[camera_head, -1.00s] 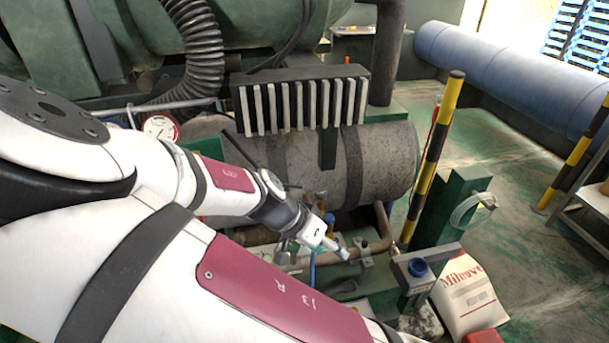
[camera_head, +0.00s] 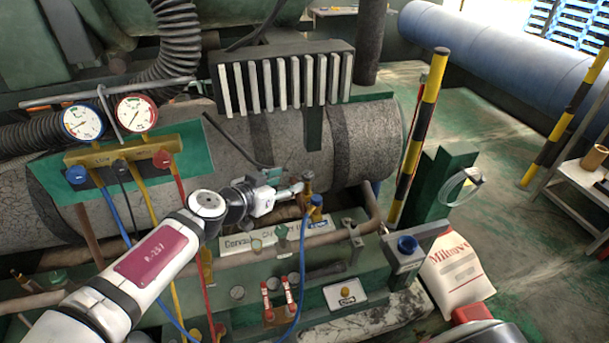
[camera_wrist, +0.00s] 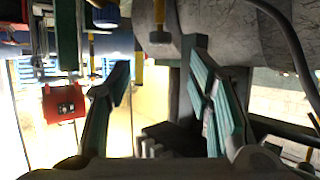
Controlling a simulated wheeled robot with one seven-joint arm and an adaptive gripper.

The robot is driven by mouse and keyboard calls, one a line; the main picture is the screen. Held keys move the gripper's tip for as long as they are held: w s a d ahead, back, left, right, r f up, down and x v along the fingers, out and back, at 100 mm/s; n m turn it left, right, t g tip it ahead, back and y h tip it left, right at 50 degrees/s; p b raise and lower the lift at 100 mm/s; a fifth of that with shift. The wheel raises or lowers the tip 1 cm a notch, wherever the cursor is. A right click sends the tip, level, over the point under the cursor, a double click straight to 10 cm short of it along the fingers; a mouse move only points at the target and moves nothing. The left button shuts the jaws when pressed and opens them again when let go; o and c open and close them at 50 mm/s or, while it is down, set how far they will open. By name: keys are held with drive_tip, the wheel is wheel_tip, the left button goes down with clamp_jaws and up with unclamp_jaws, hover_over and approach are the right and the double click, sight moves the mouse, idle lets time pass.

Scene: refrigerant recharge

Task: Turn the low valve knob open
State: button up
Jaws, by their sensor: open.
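The gauge manifold (camera_head: 122,150) hangs on a green plate at the left of the head view. It has a blue knob (camera_head: 76,174) at its left, by what looks like the low side, and a red knob (camera_head: 161,158) at its right. My gripper (camera_head: 296,189) is to the right of the manifold, apart from both knobs, near a brass fitting (camera_head: 307,182) with a blue cap (camera_head: 316,203). In the wrist view its two fingers (camera_wrist: 160,85) are spread with nothing between them. A brass-coloured part (camera_wrist: 160,36) shows beyond the fingers there.
Blue gauge (camera_head: 83,122) and red-rimmed gauge (camera_head: 136,113) stand above the manifold. Blue, yellow and red hoses hang below it. A grey tank (camera_head: 365,150) lies behind my gripper. A striped post (camera_head: 420,135) and a white sack (camera_head: 455,268) are at the right.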

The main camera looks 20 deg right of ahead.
sight(307, 173)
drive_tip(key=x, duration=0.9)
drive_tip(key=shift+w+d+f, duration=0.1)
drive_tip(key=shift+d+f, duration=0.05)
drive_tip(key=shift+f, duration=0.05)
clamp_jaws()
